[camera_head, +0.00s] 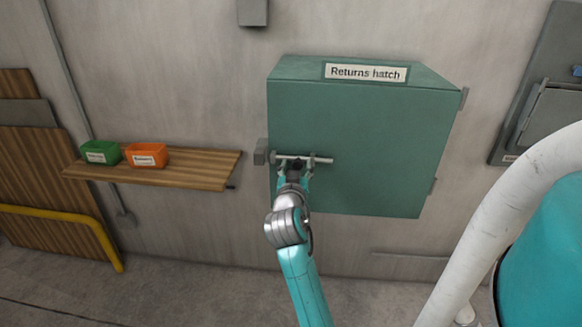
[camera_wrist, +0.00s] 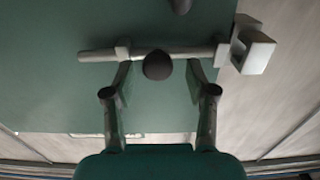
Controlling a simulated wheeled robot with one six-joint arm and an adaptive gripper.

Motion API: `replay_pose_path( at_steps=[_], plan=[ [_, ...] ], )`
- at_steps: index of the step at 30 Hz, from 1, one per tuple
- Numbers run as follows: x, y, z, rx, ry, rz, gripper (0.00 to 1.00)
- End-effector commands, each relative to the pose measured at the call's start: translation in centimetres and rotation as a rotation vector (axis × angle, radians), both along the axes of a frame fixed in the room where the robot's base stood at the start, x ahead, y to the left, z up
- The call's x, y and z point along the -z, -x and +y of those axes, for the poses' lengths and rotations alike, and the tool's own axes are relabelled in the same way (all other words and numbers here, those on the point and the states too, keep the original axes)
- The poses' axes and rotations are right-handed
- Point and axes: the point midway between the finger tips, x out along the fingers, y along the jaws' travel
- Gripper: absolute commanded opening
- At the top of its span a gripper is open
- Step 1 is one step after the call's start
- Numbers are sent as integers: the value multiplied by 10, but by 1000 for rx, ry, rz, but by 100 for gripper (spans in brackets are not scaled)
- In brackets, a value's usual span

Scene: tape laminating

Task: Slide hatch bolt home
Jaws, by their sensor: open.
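The green returns hatch (camera_head: 365,130) hangs on the wall, its door closed. A grey metal bolt (camera_head: 318,160) lies level across the door's left side in the head view; it also shows in the wrist view (camera_wrist: 95,56). Its dark round knob (camera_wrist: 157,65) sits between my open fingers, with a gap on each side. The keeper (camera_head: 260,152) is at the hatch's left edge; in the wrist view it is at right (camera_wrist: 255,52). The bolt's end is close to the keeper; I cannot tell whether it enters. My gripper (camera_head: 294,168) is at the bolt, also in the wrist view (camera_wrist: 160,72).
A wooden shelf (camera_head: 200,168) left of the hatch holds a green bin (camera_head: 100,152) and an orange bin (camera_head: 146,155). A yellow rail (camera_head: 60,215) stands at far left. A grey wall box (camera_head: 550,105) is at right. The floor below the hatch looks clear.

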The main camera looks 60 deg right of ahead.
Motion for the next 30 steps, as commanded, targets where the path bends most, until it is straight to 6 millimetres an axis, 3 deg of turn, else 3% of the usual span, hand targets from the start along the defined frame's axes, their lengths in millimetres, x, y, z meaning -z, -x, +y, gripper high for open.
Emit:
replay_pose_path(
  at_steps=[12,13,18,20,26,30],
  plan=[
    [0,-3,-9,1,0,0,56],
    [0,-3,-9,0,0,0,54],
    [0,-3,-9,0,0,0,11],
    [0,-3,-9,0,0,0,0],
    [0,-5,-8,-1,-1,0,0],
    [1,-18,-3,-3,-1,0,0]
  ],
)
